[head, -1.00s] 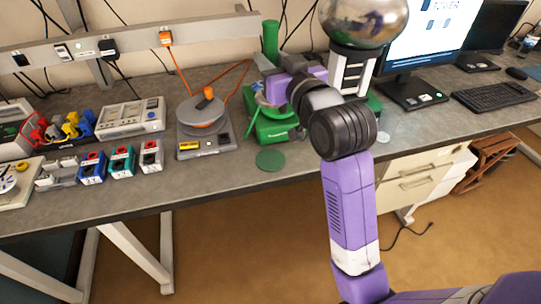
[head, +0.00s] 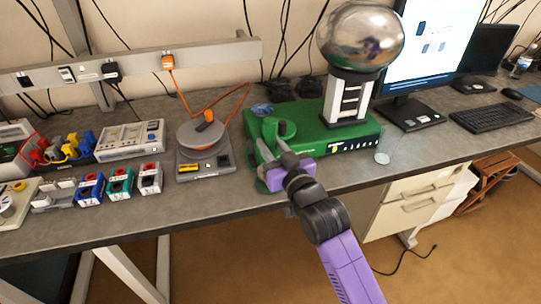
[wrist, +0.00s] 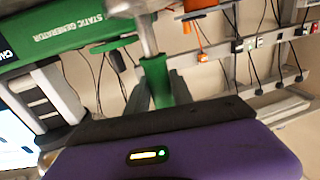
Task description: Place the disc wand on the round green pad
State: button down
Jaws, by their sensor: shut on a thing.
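The disc wand (wrist: 155,82) is in the wrist view, its green handle between my fingers and a metallic rod running to the top edge. My gripper (wrist: 160,88) is shut on the handle. In the head view my gripper (head: 268,168) is low over the bench, in front of the green static generator. The wand is hard to separate from the green things around it there. I cannot tell whether the wand touches the pad.
The static generator (head: 352,148) carries a large shiny sphere (head: 360,38). A grey scale (head: 206,163) with an orange-handled round plate stands left of my gripper. Several small coloured boxes (head: 120,183) are further left. A monitor (head: 430,50) and keyboard (head: 490,120) are at the right.

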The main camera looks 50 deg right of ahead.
jog(key=shift+f, duration=1.7)
jog(key=shift+f, duration=0.1)
jog(key=shift+f, duration=0.1)
jog(key=c, duration=1.1)
grip_release()
jog(key=shift+r, duration=0.25)
jog(key=shift+b+v, duration=1)
jog(key=shift+v, duration=5.05)
